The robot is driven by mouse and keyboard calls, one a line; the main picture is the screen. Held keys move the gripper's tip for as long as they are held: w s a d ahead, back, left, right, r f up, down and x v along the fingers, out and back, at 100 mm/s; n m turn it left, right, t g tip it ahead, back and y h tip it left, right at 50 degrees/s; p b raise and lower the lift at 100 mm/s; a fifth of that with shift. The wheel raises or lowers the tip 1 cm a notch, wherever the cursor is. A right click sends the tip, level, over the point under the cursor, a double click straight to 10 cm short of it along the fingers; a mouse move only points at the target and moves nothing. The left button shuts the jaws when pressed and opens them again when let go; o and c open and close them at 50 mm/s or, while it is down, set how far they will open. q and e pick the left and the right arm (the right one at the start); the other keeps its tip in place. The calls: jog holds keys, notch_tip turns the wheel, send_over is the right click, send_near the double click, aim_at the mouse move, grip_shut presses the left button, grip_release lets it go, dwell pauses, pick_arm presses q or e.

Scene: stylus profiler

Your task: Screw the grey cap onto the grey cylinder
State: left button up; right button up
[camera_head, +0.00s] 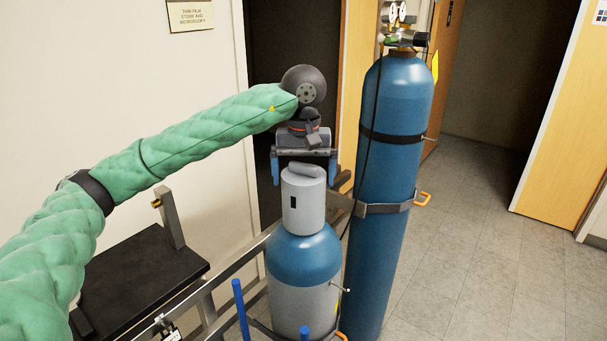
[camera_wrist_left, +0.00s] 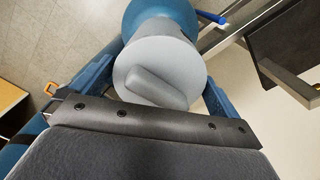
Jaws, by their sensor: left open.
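The grey cylinder (camera_head: 303,304) stands upright, with a blue shoulder at its top. The grey cap (camera_head: 303,208) sits upright on top of it, with a rounded ridge on its upper face. In the left wrist view the cap (camera_wrist_left: 183,57) lies between the two blue fingers, its ridge facing the camera. My left gripper (camera_head: 304,172) is open above the cap, with its blue fingers on either side of the cap's top. A gap shows between the fingers and the cap. Whether the thread is engaged is hidden under the cap. My right gripper is not in view.
A tall blue cylinder (camera_head: 388,250) with gauges stands just right of the grey one, strapped to a metal rail (camera_head: 232,272). A black platform (camera_head: 145,268) is at the left. Open floor (camera_head: 470,250) lies to the right.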

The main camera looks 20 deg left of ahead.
pick_arm(q)
jog(key=n, duration=0.4)
jog(key=shift+n, duration=0.3)
jog(key=n, duration=0.3)
jog(key=shift+f+n, duration=0.1)
jog(key=shift+n, duration=0.3)
jog(key=n, duration=1.3)
jog(key=shift+w+n, duration=0.1)
jog(key=shift+n, duration=0.3)
jog(key=n, duration=0.4)
jog(key=shift+n, duration=0.3)
jog(key=shift+b, duration=0.4)
jog(key=shift+c, duration=0.2)
